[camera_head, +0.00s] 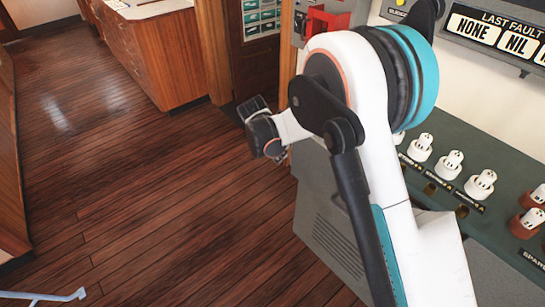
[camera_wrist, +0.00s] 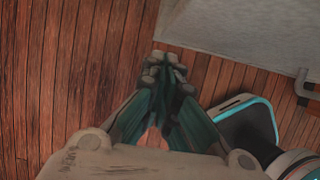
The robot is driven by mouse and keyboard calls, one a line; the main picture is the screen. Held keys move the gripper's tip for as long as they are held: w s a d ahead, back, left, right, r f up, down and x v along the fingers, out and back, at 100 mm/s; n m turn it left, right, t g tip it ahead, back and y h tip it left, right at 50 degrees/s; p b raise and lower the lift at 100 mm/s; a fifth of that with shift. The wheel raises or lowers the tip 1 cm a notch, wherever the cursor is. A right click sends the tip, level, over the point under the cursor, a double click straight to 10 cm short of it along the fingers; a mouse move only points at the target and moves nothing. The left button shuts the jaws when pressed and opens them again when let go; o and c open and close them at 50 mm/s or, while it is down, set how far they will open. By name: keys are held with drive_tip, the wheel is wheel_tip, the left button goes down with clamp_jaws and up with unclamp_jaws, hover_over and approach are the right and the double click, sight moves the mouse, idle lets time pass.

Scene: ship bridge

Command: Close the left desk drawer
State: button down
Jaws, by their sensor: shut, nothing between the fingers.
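A wooden desk or cabinet (camera_head: 165,58) with a pale top stands at the upper left in the head view. Drawer-like fronts (camera_head: 112,35) show on its left face, but I cannot tell which is the left desk drawer or whether one stands open. My gripper (camera_wrist: 166,62) shows in the wrist view, with its fingers together and nothing between them. It is over bare wooden floor, and no drawer or handle is near it in that view. In the head view my arm covers the middle, and the fingertips cannot be made out.
A grey console (camera_head: 340,222) with white plugs (camera_head: 450,164) stands close on the right. A pale grey panel (camera_wrist: 245,30) and a bent grey pipe (camera_wrist: 303,84) show in the wrist view. A pale blue rail (camera_head: 45,296) is at lower left.

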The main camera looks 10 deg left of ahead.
drive_tip(key=shift+w+d+b, duration=0.35)
drive_tip(key=shift+w+d, duration=0.5)
drive_tip(key=shift+w, duration=0.1)
drive_tip(key=w+d, duration=0.1)
drive_tip(key=w, duration=0.1)
drive_tip(key=w+d, duration=0.2)
drive_tip(key=shift+r+p, duration=0.1)
drive_tip(key=shift+p, duration=0.25)
drive_tip(key=shift+w+d, duration=0.1)
